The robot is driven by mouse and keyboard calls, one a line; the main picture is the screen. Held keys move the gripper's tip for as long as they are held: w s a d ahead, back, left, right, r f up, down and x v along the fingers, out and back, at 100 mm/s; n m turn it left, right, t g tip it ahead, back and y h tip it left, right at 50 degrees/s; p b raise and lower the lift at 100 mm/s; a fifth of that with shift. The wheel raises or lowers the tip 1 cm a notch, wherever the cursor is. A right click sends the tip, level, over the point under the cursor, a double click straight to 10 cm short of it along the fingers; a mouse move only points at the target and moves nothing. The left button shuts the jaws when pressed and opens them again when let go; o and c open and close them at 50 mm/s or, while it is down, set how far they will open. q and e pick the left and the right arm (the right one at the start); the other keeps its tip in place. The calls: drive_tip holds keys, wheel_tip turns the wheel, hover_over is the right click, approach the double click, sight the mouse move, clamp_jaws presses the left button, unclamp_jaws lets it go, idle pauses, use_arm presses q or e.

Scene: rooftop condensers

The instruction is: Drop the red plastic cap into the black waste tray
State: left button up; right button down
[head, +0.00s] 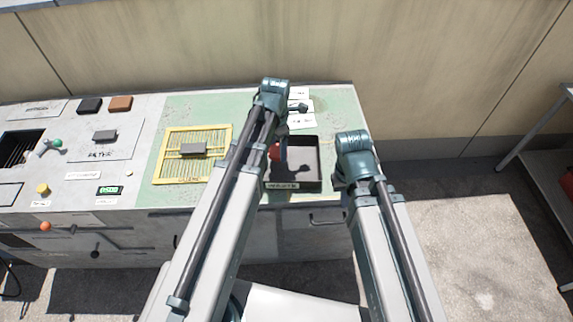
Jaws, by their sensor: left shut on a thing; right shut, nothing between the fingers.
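The black waste tray (320,172) stands near the right end of the bench top, with a "WASTE" label on its front edge. The red plastic cap (275,152) shows at the tray's left side, partly hidden by my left arm. My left gripper (281,149) is shut on the cap, over the left part of the tray; its fingers are mostly hidden. A dark shadow lies on the tray floor. My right gripper (339,184) is shut and empty, just right of the tray, partly hidden behind its own wrist.
A yellow grid frame (163,156) with a grey block (193,149) lies left of the tray. White papers (302,121) lie behind the tray. Brown (121,103) and black (89,105) blocks stand at the back left. A wall rises behind the bench.

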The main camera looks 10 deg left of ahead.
use_arm(q)
drive_tip(key=o, duration=1.2)
drive_tip(key=shift+r, duration=0.15)
wheel_tip(320, 180, up, 14)
drive_tip(key=p, duration=1.4)
drive_tip(key=shift+f, duration=0.2)
